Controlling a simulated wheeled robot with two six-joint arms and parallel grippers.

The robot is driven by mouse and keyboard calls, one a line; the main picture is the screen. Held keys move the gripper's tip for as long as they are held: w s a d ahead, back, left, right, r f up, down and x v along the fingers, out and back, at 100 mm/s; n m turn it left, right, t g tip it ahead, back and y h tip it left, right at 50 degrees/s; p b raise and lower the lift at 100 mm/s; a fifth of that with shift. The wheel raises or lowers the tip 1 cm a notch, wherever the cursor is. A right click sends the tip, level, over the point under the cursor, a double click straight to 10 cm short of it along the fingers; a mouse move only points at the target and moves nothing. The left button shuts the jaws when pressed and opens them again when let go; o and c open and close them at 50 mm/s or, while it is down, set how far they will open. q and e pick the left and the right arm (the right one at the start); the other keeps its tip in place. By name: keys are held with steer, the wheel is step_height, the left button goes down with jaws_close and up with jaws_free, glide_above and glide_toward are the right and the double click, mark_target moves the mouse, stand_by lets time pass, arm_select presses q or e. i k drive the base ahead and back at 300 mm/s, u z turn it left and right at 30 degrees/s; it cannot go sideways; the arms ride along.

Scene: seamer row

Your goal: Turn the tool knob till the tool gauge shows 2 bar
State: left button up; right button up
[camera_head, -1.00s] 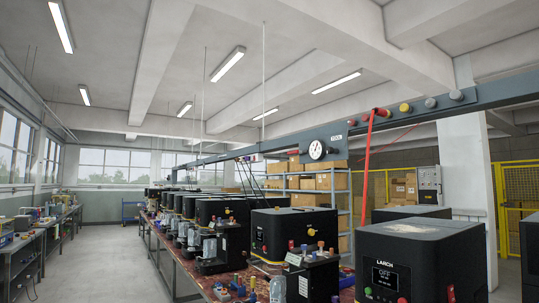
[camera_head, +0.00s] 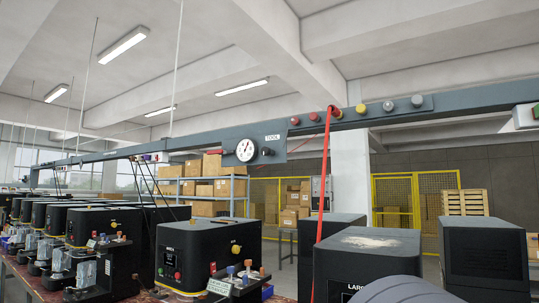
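The tool gauge (camera_head: 246,150) is a white round dial on the dark overhead beam. A small "TOOL" label (camera_head: 272,138) is at its upper right. A small dark knob (camera_head: 267,152) sits just right of the dial, on the same plate; I take it for the tool knob. The gauge's needle and numbers are too small to read. Neither of my grippers is in view. A grey rounded part at the bottom right edge looks like a link of my own arm, well below and right of the gauge.
The beam (camera_head: 200,141) carries red, yellow and grey buttons right of the gauge. A red strap (camera_head: 323,185) hangs from it. Black machines (camera_head: 208,250) stand below, with boxes on a shelf (camera_head: 215,180) behind. A yellow fence (camera_head: 416,195) is at the back right.

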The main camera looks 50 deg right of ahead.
mark_target(265, 150)
steer(key=z, duration=0.6)
steer(key=i, duration=0.75)
steer(key=z, duration=0.8)
